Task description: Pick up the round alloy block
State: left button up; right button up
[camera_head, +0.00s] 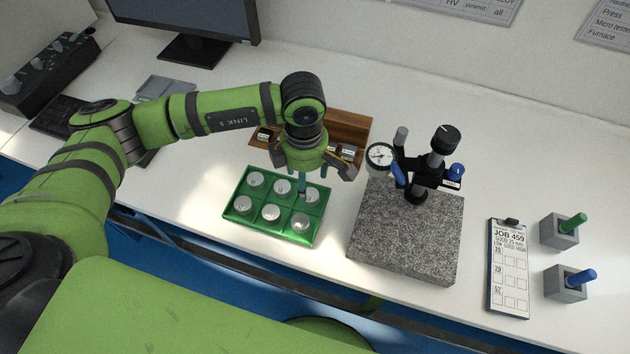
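Several round silver alloy blocks sit in a green tray (283,225) on the white table. One is the back-right block (308,196), another the front-right block (300,221), and another the back-left block (256,179). My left gripper (309,178) points down over the back right part of the tray, with its fingers spread apart. My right gripper is not in view.
A wooden rack (357,126) with small dark pieces stands behind the tray. A granite plate (408,235) with a dial gauge stand (436,160) is to the right. Further right are a job clipboard (508,270), a green-handled holder (560,230) and a blue-handled holder (567,283).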

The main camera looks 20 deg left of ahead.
aim_at(311, 194)
pick_arm(q)
jog(key=f, duration=0.1)
jog(key=p, duration=0.1)
jog(key=d+f, duration=0.1)
jog(key=shift+s+f+p, duration=0.25)
jog(key=shift+f+p, duration=0.05)
jog(key=shift+f, duration=0.05)
jog(key=shift+w+d+f+p, duration=0.1)
jog(key=shift+w+f+p, duration=0.05)
jog(key=shift+f, duration=0.5)
jog(key=shift+w+f+p, duration=0.1)
jog(key=shift+f+p, duration=0.05)
jog(key=shift+f, duration=0.9)
jog(key=c, duration=1.3)
jog(key=shift+o, duration=0.2)
jog(key=shift+w+r, duration=0.1)
jog(key=shift+r, duration=0.1)
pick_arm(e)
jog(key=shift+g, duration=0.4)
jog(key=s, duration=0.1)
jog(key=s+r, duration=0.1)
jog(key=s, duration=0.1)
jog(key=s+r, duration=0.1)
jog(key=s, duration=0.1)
